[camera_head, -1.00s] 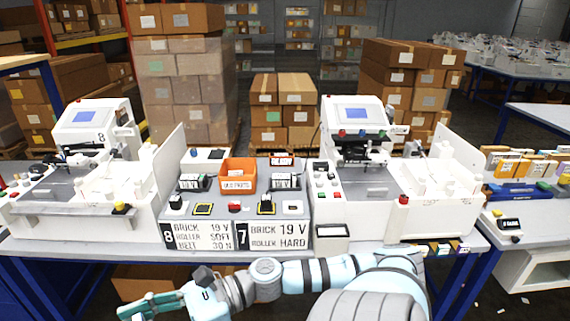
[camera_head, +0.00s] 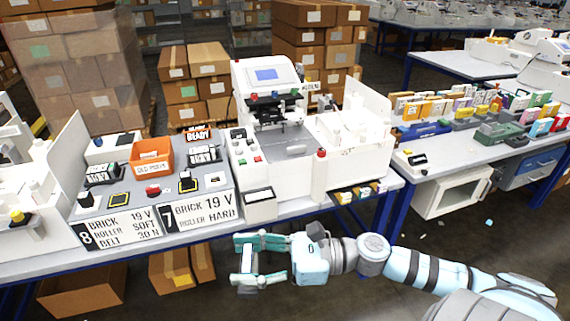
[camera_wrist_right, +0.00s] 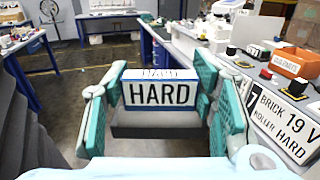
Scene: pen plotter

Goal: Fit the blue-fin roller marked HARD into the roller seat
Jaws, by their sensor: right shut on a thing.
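My right gripper (camera_head: 247,262) is in front of the bench's front edge, below the machine beside the number 7 plate. It is shut on the roller (camera_wrist_right: 160,93), a pale block with a white face reading HARD and blue edging. The teal fingers stand on either side of it in the right wrist view. In the head view the roller (camera_head: 247,259) shows small between the fingers, its lettering unreadable. The white machine (camera_head: 265,175) with a screen stands on the bench behind the gripper. I cannot make out the roller seat on it. My left gripper is out of view.
A grey console (camera_head: 150,185) with buttons and an orange bin (camera_head: 152,155) stands left of the machine. Its number 7 plate (camera_head: 202,211) reads BRICK 19 V, ROLLER HARD. A side table (camera_head: 420,165) with coloured boxes is to the right.

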